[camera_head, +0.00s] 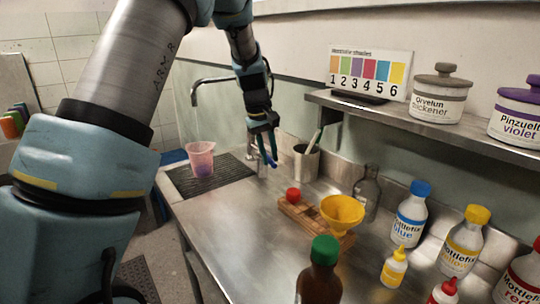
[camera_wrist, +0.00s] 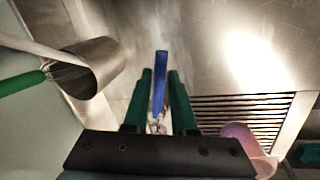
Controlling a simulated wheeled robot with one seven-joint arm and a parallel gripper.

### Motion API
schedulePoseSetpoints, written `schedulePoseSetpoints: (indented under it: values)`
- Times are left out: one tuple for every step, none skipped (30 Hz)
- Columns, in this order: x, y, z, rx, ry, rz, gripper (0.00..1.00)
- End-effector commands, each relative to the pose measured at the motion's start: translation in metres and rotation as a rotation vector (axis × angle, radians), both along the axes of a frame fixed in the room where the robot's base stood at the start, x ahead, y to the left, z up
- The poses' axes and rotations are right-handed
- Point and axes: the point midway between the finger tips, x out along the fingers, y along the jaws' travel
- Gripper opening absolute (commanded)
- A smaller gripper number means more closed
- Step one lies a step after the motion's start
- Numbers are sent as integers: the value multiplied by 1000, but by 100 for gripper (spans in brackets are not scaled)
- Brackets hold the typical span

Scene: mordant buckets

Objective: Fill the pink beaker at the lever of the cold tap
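The pink translucent beaker (camera_head: 200,158) stands upright on the dark ribbed drain grid (camera_head: 222,178), with a purplish tint in its lower part. The curved tap spout (camera_head: 212,80) ends above it. No stream of water is visible. My gripper (camera_head: 267,158) points down at the tap beside the grid. In the wrist view, the blue lever (camera_wrist: 160,82) lies between my two green fingers, with narrow gaps; contact is not clear. The beaker (camera_wrist: 245,142) shows at the lower right there, partly cut off by the gripper body.
A metal cup (camera_head: 306,162) with a green-handled whisk stands just right of the tap. A wooden rack (camera_head: 295,210), yellow funnel (camera_head: 342,213) and several bottles stand further right. A shelf (camera_head: 430,128) runs along the wall. The counter's front left is clear.

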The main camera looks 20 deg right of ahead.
Motion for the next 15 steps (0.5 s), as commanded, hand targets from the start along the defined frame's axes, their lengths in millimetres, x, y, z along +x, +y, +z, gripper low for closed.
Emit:
schedulePoseSetpoints:
  values:
    - [0,0,0,0,0,0,32]
    - [0,0,0,0,0,1,35]
    - [0,0,0,0,0,1,40]
    - [0,0,0,0,0,1,43]
    - [0,0,0,0,1,1,46]
    - [0,0,0,0,1,1,50]
    - [0,0,0,0,1,1,50]
    - [0,0,0,0,1,1,50]
    - [0,0,0,0,1,1,50]
    - [0,0,0,0,1,1,50]
    - [0,0,0,0,1,1,50]
    - [0,0,0,0,1,1,50]
    - [0,0,0,0,1,1,50]
    - [0,0,1,-1,0,1,50]
    - [0,0,3,-1,-1,0,50]
